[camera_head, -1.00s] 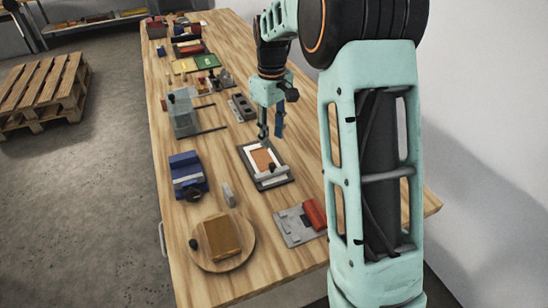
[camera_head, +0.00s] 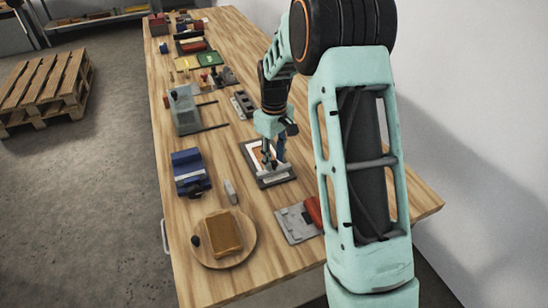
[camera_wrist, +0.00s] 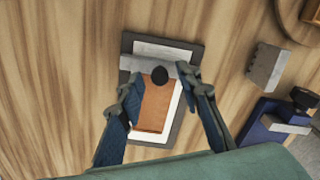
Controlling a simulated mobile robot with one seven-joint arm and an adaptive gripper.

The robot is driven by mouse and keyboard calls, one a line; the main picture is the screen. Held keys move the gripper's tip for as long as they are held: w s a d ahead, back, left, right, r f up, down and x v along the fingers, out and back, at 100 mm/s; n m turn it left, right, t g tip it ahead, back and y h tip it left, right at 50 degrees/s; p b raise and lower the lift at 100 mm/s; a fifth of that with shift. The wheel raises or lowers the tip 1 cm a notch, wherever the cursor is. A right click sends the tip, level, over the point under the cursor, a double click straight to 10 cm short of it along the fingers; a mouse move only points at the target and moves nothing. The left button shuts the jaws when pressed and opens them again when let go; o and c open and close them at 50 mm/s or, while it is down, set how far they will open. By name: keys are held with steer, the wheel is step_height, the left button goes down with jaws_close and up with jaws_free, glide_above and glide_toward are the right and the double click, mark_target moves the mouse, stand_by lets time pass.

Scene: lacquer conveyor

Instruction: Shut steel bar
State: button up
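A dark grey frame (camera_wrist: 193,53) lies on the table with a white sheet (camera_wrist: 180,105) and an orange-brown card (camera_wrist: 153,108) in it. The grey steel bar (camera_wrist: 139,68) lies across one end of it, the near end in the head view. A black round knob (camera_wrist: 160,75) stands on the bar. My gripper (camera_wrist: 163,88) is open, with its blue-grey fingers apart on either side of the knob and card. In the head view my gripper (camera_head: 276,161) is low over the frame. Whether the fingers touch the bar is unclear.
A blue block-like device (camera_head: 187,170) stands left of the frame, beside a small grey block (camera_head: 230,191). A round wooden board (camera_head: 245,252) and a grey plate with a red part (camera_head: 295,224) are nearer. Several tools fill the far table. Bare wood surrounds the frame.

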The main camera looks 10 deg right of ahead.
jaws_close()
steer(key=shift+w, duration=0.1)
steer(key=w+a+p, duration=0.1)
steer(key=w, duration=0.3)
steer(key=w+a+p, duration=0.1)
steer(key=w+p, duration=0.1)
steer(key=w, duration=0.3)
steer(key=w+a+p, duration=0.1)
steer(key=w, duration=0.4)
steer(key=shift+w, duration=0.1)
steer(key=shift+w+r+p, duration=0.1)
steer(key=shift+w+p, duration=0.15)
steer(key=shift+p, duration=0.05)
steer(key=shift+w, duration=0.1)
steer(key=shift+o, duration=0.7)
jaws_free()
